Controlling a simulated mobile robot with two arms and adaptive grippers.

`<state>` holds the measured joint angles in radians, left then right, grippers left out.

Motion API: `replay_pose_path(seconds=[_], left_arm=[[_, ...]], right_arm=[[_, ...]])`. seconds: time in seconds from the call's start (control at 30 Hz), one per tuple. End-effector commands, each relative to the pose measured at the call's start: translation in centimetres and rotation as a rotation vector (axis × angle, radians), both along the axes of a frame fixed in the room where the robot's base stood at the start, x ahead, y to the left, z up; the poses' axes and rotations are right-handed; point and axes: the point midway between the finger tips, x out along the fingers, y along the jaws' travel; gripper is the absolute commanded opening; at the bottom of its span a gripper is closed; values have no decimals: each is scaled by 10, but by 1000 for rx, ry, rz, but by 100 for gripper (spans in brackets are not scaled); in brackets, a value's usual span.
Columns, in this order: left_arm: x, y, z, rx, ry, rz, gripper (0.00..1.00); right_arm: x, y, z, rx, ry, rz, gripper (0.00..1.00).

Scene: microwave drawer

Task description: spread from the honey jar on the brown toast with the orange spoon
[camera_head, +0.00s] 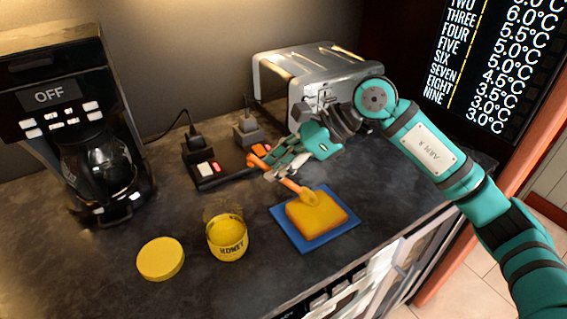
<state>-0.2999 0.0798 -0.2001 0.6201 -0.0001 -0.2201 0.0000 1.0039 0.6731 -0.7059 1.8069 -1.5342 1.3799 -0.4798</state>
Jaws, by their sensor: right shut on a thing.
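The honey jar (228,240) stands open on the dark counter, its yellow lid (160,259) lying flat to its left. The toast (317,216) lies on a blue board (284,229) to the right of the jar. Its top looks yellow. My right gripper (277,170) is shut on the orange spoon (291,186), above and behind the toast. The spoon slants down, and its yellow-coated bowl (309,197) is at the far part of the toast's top. I cannot tell for sure whether it touches. My left gripper is not in view.
A coffee maker (82,130) with a glass pot stands at the left. A silver toaster (303,68) stands behind my right gripper. A power strip (222,166) with plugs lies behind the jar. The counter's front edge (357,253) runs close in front of the board.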

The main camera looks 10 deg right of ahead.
Motion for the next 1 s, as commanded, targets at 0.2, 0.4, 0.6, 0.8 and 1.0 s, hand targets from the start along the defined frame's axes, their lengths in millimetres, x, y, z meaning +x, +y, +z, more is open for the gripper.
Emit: replay_pose_path(seconds=[0.2, 0.4, 0.6, 0.8, 1.0], left_arm=[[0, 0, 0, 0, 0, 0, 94], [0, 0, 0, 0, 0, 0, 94], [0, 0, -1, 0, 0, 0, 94], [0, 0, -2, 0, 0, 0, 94], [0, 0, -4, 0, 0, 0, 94]], right_arm=[[-1, 3, 0, 0, -1, -1, 0], [-1, 3, 0, 0, -1, -1, 0], [-3, 9, -1, 0, -1, 1, 0], [-7, 19, -1, 0, 1, 1, 0], [-11, 28, -3, 0, 2, 1, 0]])
